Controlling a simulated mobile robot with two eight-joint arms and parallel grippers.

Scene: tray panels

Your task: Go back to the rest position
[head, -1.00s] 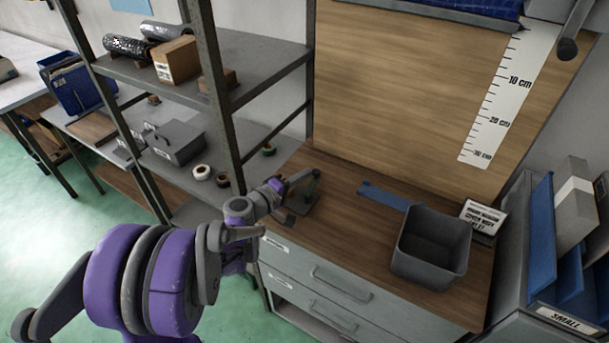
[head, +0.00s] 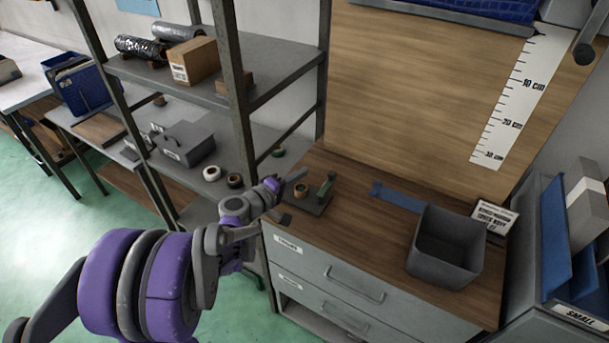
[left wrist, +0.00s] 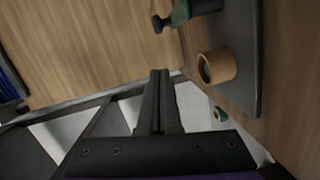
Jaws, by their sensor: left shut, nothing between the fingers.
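My left gripper (head: 290,194) is at the left edge of the wooden worktop, beside a dark base plate with a green upright piece (head: 326,186) and a tan ring (head: 301,191). In the left wrist view my left gripper (left wrist: 157,98) has its fingers together with nothing between them. The tan ring also shows there (left wrist: 218,67), standing on the dark plate to the right of the fingers, apart from them. My right gripper is not in view.
A grey open bin (head: 447,246) and a blue flat strip (head: 397,197) are on the worktop (head: 365,225). A shelf rack (head: 270,75) stands at the left, holding a cardboard box (head: 194,62) and several rolls. A blue rack (head: 555,235) is at the right.

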